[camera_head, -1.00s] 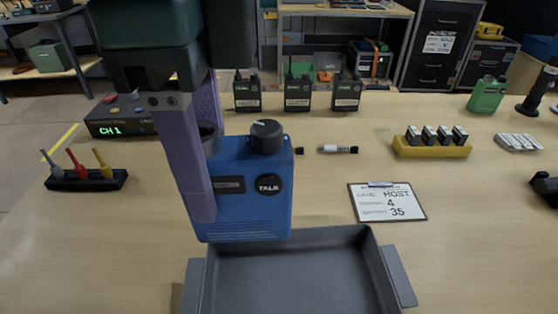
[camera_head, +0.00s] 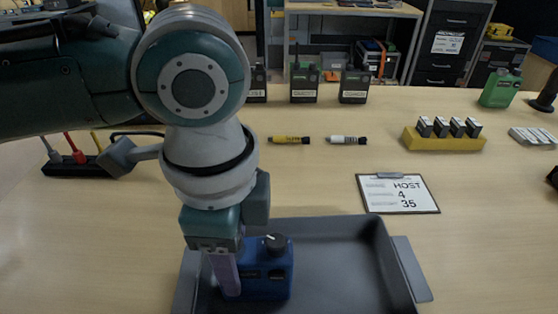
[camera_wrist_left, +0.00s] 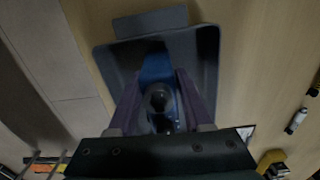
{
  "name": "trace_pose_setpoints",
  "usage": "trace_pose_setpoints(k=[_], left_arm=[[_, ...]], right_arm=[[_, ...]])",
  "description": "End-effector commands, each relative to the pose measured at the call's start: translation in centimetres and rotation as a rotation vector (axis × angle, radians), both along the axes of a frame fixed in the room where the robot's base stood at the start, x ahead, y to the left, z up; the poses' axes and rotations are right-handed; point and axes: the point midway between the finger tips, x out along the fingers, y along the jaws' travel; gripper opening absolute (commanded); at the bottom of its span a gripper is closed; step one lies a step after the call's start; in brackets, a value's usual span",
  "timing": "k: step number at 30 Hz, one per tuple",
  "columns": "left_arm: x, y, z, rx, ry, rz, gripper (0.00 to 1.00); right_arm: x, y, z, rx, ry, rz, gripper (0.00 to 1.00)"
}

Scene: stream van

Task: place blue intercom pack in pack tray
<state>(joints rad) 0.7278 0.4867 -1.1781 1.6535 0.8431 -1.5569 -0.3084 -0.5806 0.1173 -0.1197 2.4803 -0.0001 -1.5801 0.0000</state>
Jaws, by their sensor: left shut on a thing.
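The blue intercom pack (camera_head: 268,275) is upright inside the left part of the grey pack tray (camera_head: 352,268), its dark knob on top. My left gripper (camera_head: 240,280) points down and is shut on the pack, one purple finger showing at its left side. In the left wrist view the pack (camera_wrist_left: 157,72) sits between the two purple fingers (camera_wrist_left: 160,105), over the dark tray (camera_wrist_left: 208,50). I cannot tell whether its underside touches the tray floor. My right gripper is not in view.
A clipboard (camera_head: 398,193) lies just behind the tray at right. Yellow (camera_head: 290,140) and white (camera_head: 347,140) marker-like sticks lie farther back. A yellow battery block (camera_head: 445,138), green pack (camera_head: 500,90) and several dark radios (camera_head: 304,82) stand toward the back. The tray's right part is empty.

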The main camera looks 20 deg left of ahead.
Motion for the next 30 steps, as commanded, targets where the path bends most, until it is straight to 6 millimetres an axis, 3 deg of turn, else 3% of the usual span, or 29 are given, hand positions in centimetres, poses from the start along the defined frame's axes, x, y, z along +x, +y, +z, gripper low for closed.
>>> trace_pose_setpoints(k=[7,8,15,25,30], left_arm=[[0.0,0.0,-0.2,0.000,0.000,0.001,0.00],[0.0,0.0,-0.3,0.001,0.001,0.001,0.51],[0.0,0.0,-0.2,0.000,0.000,0.001,0.78],[0.0,0.0,0.2,0.000,-0.001,0.000,0.80],[0.1,0.0,2.9,-0.001,-0.002,0.000,0.80]], right_arm=[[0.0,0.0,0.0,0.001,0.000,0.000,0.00],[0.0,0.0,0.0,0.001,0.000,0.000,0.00],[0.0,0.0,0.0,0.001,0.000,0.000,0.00],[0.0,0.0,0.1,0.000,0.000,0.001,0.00],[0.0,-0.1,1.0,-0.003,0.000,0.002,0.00]])
